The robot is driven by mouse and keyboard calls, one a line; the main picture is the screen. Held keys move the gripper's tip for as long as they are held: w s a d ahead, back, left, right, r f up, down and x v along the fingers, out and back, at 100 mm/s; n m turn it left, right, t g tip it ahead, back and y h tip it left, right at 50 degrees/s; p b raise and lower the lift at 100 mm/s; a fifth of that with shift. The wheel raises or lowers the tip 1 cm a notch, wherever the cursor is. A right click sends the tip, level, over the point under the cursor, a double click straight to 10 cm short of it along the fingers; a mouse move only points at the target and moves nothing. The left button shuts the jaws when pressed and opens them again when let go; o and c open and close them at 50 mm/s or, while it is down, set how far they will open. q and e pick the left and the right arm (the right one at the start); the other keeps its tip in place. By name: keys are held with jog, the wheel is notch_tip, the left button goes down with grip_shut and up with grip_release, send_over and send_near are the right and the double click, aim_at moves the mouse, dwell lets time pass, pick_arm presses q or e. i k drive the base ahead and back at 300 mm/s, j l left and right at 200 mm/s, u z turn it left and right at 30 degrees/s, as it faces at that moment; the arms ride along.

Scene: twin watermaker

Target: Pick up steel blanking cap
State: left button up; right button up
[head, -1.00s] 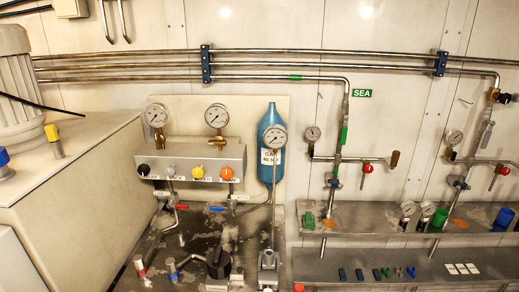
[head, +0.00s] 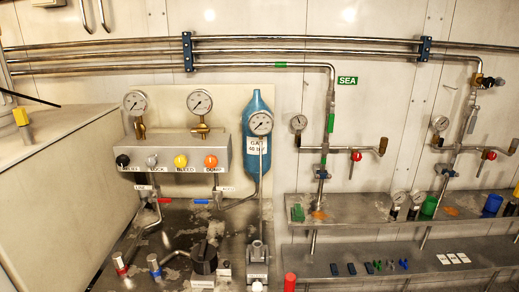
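I cannot pick out a steel blanking cap with certainty in the head view. Small fittings stand on the upper steel shelf (head: 365,208): a green fitting (head: 298,213) at its left end, a green cylinder (head: 429,206) and a blue cylinder (head: 492,205) towards the right. Neither of my grippers is in view.
A valve panel (head: 180,152) with coloured knobs and a blue gas bottle (head: 260,112) stand left of the shelves. A lower shelf (head: 410,279) holds small blocks, clips and white tags (head: 453,258). A red cylinder (head: 290,282) stands at the bottom edge. Pipes rise through the upper shelf area.

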aim_at(118, 257)
jog(key=j+u, duration=0.1)
jog(key=u, duration=0.25)
jog(key=j+u, duration=0.1)
jog(key=u, duration=0.3)
jog(key=i+u, duration=0.1)
jog(key=u, duration=0.25)
jog(key=j, duration=0.05)
